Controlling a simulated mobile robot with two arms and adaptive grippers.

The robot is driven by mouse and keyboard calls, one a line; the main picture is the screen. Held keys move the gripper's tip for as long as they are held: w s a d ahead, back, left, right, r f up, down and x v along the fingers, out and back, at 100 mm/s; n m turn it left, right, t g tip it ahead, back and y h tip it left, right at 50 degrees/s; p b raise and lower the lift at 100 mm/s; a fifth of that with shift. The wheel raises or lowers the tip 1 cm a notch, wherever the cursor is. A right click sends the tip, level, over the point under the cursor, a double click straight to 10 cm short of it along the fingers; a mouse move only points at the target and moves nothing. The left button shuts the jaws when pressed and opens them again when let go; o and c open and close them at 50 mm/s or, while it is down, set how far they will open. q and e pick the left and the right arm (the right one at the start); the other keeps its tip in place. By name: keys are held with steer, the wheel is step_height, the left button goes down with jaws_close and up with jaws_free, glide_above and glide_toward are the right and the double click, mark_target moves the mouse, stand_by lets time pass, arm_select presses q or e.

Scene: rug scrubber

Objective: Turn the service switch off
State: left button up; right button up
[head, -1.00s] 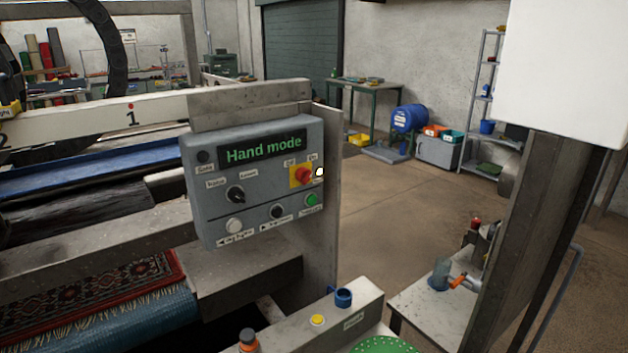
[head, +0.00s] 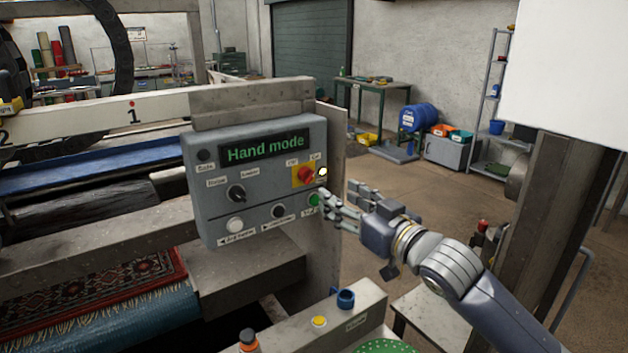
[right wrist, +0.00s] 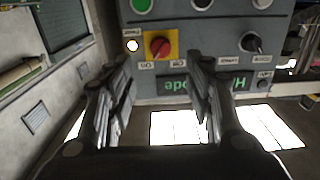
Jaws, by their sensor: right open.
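The service switch (head: 306,174) is a red rotary knob on a yellow plate, with small Off and On labels above it, on a grey control box (head: 212,160). A lit pale lamp (head: 323,171) is just right of it. My right gripper (head: 340,192) is open and empty, just right of the box's right edge in the head view. In the right wrist view, upside down, the red switch (right wrist: 160,46) shows between and beyond the two open fingers (right wrist: 161,66), apparently untouched. My left gripper is not in view.
The box display (head: 265,148) reads "Hand mode". A black selector (head: 236,193), a white button (head: 235,224), a black button (head: 278,211) and a green button (head: 314,199) share the panel. A metal post (head: 545,240) stands right of my arm.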

mark_target(311, 179)
steer(key=p+x, duration=0.2)
steer(key=x, duration=0.7)
steer(key=shift+r, duration=0.1)
steer(key=shift+p+x, duration=0.4)
steer(key=shift+x, duration=0.45)
steer(key=shift+c, duration=0.6)
steer(key=shift+s, duration=0.1)
steer(key=c, duration=1)
